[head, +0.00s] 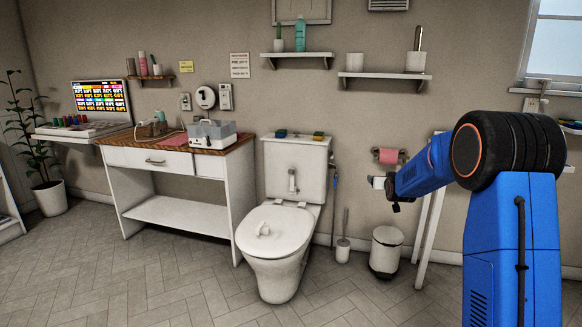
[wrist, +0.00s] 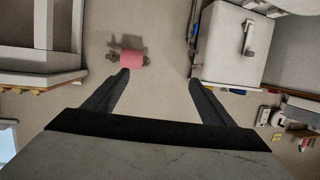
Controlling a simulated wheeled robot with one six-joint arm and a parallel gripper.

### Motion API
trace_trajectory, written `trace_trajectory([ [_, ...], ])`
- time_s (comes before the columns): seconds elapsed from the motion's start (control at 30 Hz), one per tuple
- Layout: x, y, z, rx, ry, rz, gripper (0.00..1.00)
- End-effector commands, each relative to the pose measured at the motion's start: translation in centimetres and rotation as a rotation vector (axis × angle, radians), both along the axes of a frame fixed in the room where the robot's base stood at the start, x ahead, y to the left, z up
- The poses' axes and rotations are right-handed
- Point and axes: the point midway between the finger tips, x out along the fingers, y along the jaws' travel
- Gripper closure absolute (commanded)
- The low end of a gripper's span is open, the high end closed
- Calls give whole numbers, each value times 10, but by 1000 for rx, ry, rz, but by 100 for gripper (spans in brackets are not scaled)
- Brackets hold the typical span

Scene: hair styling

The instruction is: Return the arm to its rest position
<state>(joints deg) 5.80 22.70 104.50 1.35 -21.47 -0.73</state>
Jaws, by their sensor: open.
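My gripper (wrist: 158,85) is open in the wrist view, with its two dark fingers spread apart and nothing between them. A pink toilet roll (wrist: 131,58) on the wall shows beyond the left finger, apart from it. In the head view my blue arm (head: 425,168) is folded at the right and its end points left. The gripper end (head: 391,197) is small there, in front of the wall below the same pink roll (head: 393,156), and its fingers are hard to make out.
The toilet (head: 278,245) stands left of my arm, with a brush holder (head: 343,250) and a pedal bin (head: 386,252) beside it. A white desk (head: 178,208) carries a grey box (head: 211,134). A white table leg (head: 430,240) is close below my arm. The floor in front is clear.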

Motion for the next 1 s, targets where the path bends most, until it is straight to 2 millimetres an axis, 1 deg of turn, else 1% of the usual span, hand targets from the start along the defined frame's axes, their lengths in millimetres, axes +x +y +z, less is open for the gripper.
trace_trajectory([
  [0.03,-16,5,12,2,19,4,23],
  [0.17,-57,16,30,9,80,14,23],
  [0.2,-70,20,34,11,100,17,23],
  [0.37,-125,33,50,18,179,30,23],
  [0.4,-139,36,53,19,198,32,23],
  [0.47,-161,40,57,22,227,36,23],
  [0.5,-176,43,60,23,246,39,23],
  [0.57,-199,47,63,25,276,43,23],
  [0.6,-214,50,64,27,295,45,23],
  [0.67,-237,54,66,28,324,50,23],
  [0.7,-253,56,67,29,344,53,23],
  [0.73,-265,58,68,30,358,55,23],
  [0.87,-317,66,67,33,422,63,23],
  [0.9,-333,68,67,34,441,65,23],
  [0.97,-357,71,65,35,470,69,23],
  [1.0,-374,73,63,36,490,72,23],
])
